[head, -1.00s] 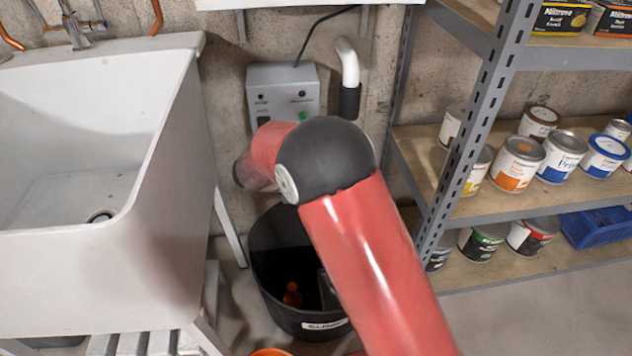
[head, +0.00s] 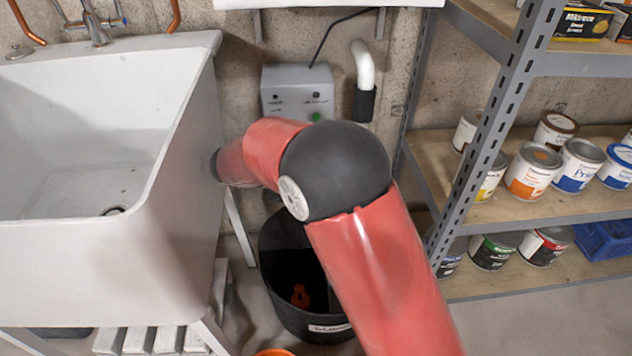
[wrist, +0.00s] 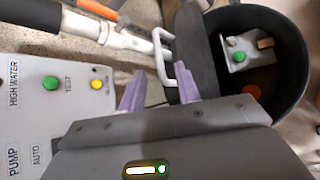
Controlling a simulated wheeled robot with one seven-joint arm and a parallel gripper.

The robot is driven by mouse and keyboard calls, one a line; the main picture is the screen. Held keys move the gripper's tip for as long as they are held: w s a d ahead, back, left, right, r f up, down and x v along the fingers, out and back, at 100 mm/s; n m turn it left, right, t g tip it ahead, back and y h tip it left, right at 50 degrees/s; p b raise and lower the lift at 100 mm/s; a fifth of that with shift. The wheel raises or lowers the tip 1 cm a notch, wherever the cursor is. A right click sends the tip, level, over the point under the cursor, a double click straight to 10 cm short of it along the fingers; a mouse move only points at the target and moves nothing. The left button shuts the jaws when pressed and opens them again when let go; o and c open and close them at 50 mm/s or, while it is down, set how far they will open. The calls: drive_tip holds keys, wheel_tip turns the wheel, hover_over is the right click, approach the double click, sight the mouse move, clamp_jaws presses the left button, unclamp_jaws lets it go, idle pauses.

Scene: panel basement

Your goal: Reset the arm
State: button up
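My arm (head: 375,270), red with a dark grey elbow, crosses the middle of the head view, its far part bending left toward the sink's side. My gripper is hidden in that view. In the wrist view my gripper (wrist: 160,78) shows two purple fingers spread apart, with nothing clearly held between them. A white handle on a dark plate (wrist: 168,55) lies beyond the fingers, close to the right one; I cannot tell whether they touch. The grey pump control box (head: 288,88) is on the wall and fills the left of the wrist view (wrist: 45,110), with green and yellow buttons.
A black bucket (head: 280,235) stands below my arm, holding an orange item (head: 300,296); the wrist view also shows a grey piece with a green button (wrist: 240,55) there. A white sink (head: 90,265) is at left. Metal shelving (head: 475,150) with paint cans is at right.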

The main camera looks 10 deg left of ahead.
drive_tip(key=shift+r, duration=0.1)
idle(0.4)
drive_tip(key=s+d+r+m+g+y, duration=0.2)
drive_tip(key=s+d+r+m, duration=0.25)
drive_tip(key=d, duration=0.55)
drive_tip(key=s+d+r+m+g+y, duration=0.1)
drive_tip(key=s+d+r+m+g, duration=0.1)
drive_tip(key=s+d+r+m, duration=0.5)
drive_tip(key=s+d+m+t+y, duration=0.1)
drive_tip(key=s+d+m+y, duration=0.1)
drive_tip(key=s+d, duration=0.3)
drive_tip(key=s+d+m+t+y, duration=0.1)
drive_tip(key=s+d+m+y, duration=0.2)
drive_tip(key=s, duration=0.6)
drive_tip(key=shift+s+d+r+m+t, duration=0.3)
drive_tip(key=shift+d+r+m, duration=0.1)
drive_tip(key=shift+d+m, duration=0.55)
